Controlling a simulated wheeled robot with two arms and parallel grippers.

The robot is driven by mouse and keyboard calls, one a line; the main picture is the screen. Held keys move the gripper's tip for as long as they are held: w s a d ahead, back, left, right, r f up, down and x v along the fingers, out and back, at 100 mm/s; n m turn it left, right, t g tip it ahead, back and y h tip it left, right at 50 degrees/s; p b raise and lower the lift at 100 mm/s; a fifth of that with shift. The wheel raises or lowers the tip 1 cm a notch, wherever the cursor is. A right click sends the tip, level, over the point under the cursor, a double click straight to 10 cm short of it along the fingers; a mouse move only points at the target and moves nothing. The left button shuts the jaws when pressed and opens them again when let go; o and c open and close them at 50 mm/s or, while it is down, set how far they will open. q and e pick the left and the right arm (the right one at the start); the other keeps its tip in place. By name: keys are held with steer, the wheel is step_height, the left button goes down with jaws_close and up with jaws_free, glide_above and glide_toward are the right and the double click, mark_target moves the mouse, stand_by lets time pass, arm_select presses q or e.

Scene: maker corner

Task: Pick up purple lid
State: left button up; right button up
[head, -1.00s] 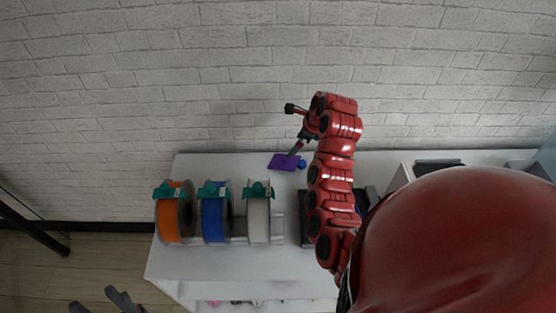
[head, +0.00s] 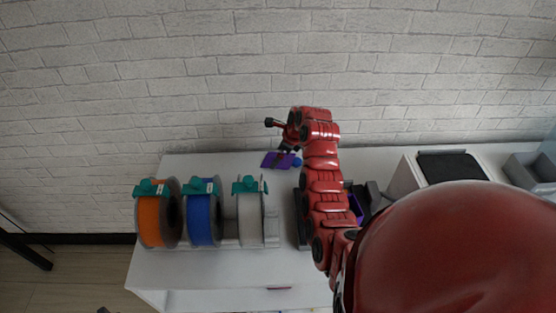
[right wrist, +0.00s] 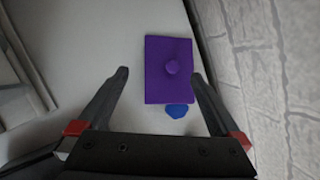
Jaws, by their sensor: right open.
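The purple lid (head: 272,160) lies flat on the white table near its back edge, by the brick wall. In the right wrist view the lid (right wrist: 158,90) is a flat rectangle with a round knob (right wrist: 172,67) on top. My right gripper (right wrist: 160,74) is open, its two fingers on either side of the lid, with nothing held. In the head view my right gripper (head: 288,150) is at the lid, partly hidden by its own arm. Only a dark sliver of what looks like my left gripper (head: 103,310) shows at the bottom edge.
A small blue object (right wrist: 177,110) lies right beside the lid. Orange (head: 152,220), blue (head: 200,218) and pale (head: 250,218) spools stand in a row to the left. A purple box (head: 355,207) is partly hidden behind my right arm. A grey bin (head: 535,172) stands at far right.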

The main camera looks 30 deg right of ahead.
steer(key=shift+p+x, duration=0.55)
steer(key=shift+x, duration=1.5)
steer(key=shift+d, duration=0.15)
steer(key=c, duration=1.4)
